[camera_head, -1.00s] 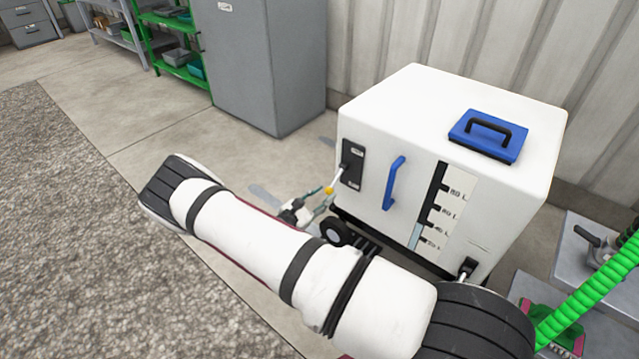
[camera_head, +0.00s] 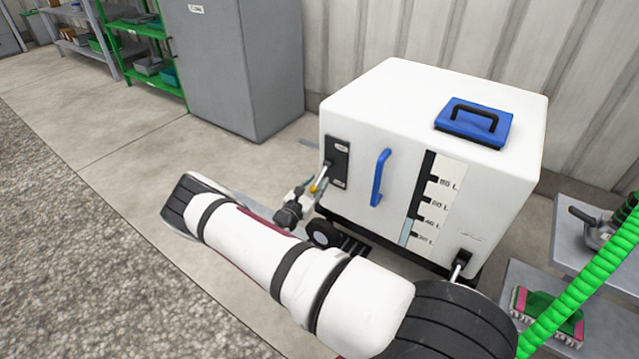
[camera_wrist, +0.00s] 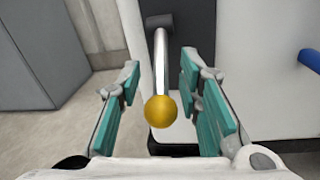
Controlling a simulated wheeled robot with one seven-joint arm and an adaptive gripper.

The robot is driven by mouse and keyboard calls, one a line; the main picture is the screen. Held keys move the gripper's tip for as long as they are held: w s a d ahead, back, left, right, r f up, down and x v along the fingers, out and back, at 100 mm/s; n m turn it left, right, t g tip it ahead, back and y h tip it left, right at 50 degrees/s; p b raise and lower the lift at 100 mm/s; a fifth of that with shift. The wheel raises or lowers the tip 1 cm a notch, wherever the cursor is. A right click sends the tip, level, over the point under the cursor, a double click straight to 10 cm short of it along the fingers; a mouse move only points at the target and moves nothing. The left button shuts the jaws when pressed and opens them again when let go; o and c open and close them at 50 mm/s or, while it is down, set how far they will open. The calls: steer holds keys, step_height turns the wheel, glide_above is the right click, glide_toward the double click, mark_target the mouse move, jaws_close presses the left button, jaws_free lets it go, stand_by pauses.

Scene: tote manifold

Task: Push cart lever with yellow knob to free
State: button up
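The cart (camera_head: 395,160) is a white box on wheels with a blue front handle. Its lever (camera_head: 322,176) sticks out of a dark plate (camera_head: 338,160) at the left of the front face. In the wrist view the silver lever (camera_wrist: 161,65) ends in a round yellow knob (camera_wrist: 160,111). The knob lies between the two teal finger pads of my gripper (camera_wrist: 160,105), with a visible gap on each side. My gripper is open around the knob. In the head view my gripper (camera_head: 312,187) is small and partly hidden at the lever.
A grey cabinet (camera_head: 235,65) stands behind the cart's left side. Green shelving (camera_head: 150,60) is farther back. A green hose (camera_head: 590,290) and low grey platforms are at the right. Floor at the left is clear.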

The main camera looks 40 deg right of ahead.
steer(key=shift+b+x, duration=0.3)
steer(key=shift+x, duration=0.95)
steer(key=shift+c, duration=0.4)
jaws_close()
steer(key=shift+a+r, duration=0.1)
